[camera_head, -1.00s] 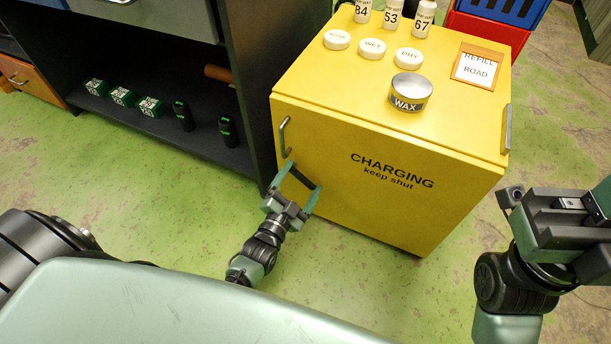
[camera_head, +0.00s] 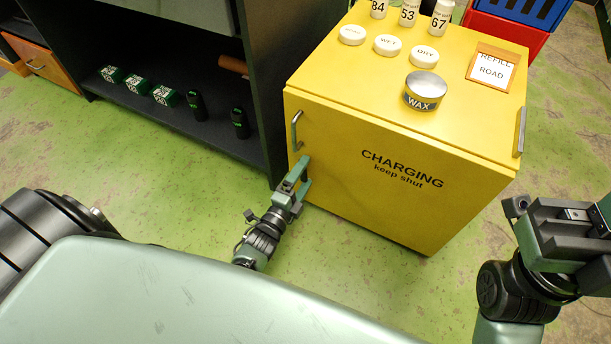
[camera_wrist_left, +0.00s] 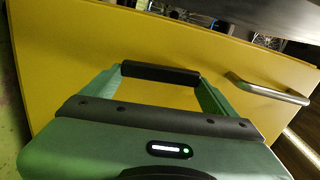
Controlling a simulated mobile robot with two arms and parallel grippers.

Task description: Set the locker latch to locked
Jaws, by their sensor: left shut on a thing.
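The yellow locker (camera_head: 400,190) stands with its front facing me, marked "CHARGING keep shut"; its door looks closed. My left gripper (camera_head: 303,172) is at the door's left side, just below the metal handle (camera_head: 296,131). In the left wrist view a black bar, apparently the latch (camera_wrist_left: 160,73), spans between my two green fingertips, which are shut on its ends against the door. In the head view the latch is mostly hidden by the fingers. The metal handle (camera_wrist_left: 268,90) is right of the fingers in the wrist view. My right gripper (camera_head: 518,207) is at the right, away from the locker; its opening is unclear.
On the locker top are a wax tin (camera_head: 425,91), white round lids (camera_head: 387,45), numbered bottles (camera_head: 409,13) and a "REFILL ROAD" card (camera_head: 492,70). A dark shelf (camera_head: 200,125) with green boxes stands close left. Green floor is free in front.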

